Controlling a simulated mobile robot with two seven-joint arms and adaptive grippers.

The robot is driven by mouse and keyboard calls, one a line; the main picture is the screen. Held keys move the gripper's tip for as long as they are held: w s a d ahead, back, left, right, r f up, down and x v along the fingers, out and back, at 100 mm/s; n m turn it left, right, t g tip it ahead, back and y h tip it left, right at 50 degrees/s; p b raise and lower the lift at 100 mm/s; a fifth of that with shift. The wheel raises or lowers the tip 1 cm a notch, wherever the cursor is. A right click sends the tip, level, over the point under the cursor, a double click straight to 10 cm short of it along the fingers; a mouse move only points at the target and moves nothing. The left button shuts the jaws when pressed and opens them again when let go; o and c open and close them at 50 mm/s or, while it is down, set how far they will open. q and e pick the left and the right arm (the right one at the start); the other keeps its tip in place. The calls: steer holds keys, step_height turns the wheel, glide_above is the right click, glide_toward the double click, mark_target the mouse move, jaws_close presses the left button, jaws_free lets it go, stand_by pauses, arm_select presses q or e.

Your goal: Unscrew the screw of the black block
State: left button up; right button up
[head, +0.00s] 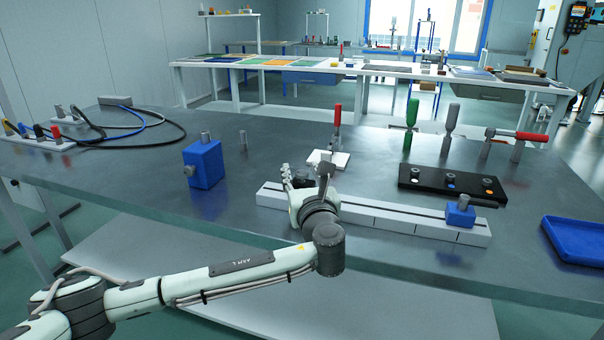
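The black block (432,183) is a long, low bar lying on the grey table at the right. My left gripper (306,173) is to the left of the block, over the left part of a white slotted rail, and apart from the block. Its two fingers stand apart, with nothing seen between them. My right gripper is not in view.
The white rail (380,217) lies in front of the block, with a small blue block (460,212) on its right end. A blue box (204,164) stands left, a blue tray (577,239) right. Upright red and green (411,113) handled clamps stand behind.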

arm_select(q)
steer(key=s, duration=0.4)
steer(key=s+d, duration=0.1)
steer(key=s, duration=0.3)
steer(key=s+d, duration=0.1)
steer(key=s, duration=0.3)
